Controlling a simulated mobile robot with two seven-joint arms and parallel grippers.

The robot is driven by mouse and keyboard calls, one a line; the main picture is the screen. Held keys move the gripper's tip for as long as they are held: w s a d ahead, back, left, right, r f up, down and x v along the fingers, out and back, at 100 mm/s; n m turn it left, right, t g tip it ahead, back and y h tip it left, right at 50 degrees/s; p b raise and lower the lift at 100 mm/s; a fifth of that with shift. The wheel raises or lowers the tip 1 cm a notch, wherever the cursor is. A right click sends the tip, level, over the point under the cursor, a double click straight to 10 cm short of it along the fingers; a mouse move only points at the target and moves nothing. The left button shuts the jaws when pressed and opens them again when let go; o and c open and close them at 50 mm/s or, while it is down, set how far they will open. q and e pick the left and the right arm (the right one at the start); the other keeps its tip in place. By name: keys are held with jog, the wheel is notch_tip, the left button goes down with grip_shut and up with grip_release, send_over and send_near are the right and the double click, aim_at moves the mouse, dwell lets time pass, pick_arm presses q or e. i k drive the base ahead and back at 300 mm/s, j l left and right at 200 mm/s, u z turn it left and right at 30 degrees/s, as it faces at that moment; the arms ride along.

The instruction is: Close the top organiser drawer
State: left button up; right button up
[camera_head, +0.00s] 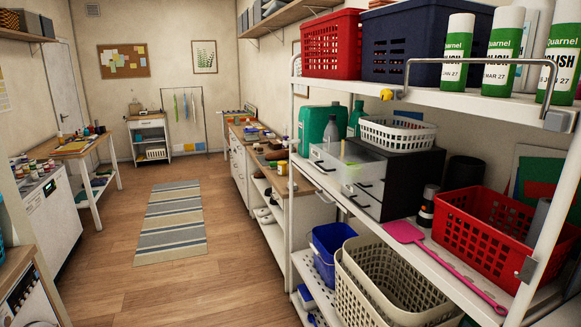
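The organiser (408,172) is a dark box with pale drawer fronts on the middle shelf of the white rack, right of the picture's centre. Its top drawer (335,163) is pulled out towards the aisle on the left. The drawer is pale and see-through, and small things seem to lie in it, one of them greenish. The lower drawers (368,199) look shut, with dark handles. Neither of my grippers is in view.
A white basket (398,133) sits on the organiser. A green container (315,128) and a grey bottle stand behind the open drawer. A pink fly swatter (440,258) and red crate (485,232) lie to the right. A rack post (291,150) stands left. The aisle floor is clear around a striped rug (172,222).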

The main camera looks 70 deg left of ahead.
aim_at(336, 169)
jog(key=u, duration=1.8)
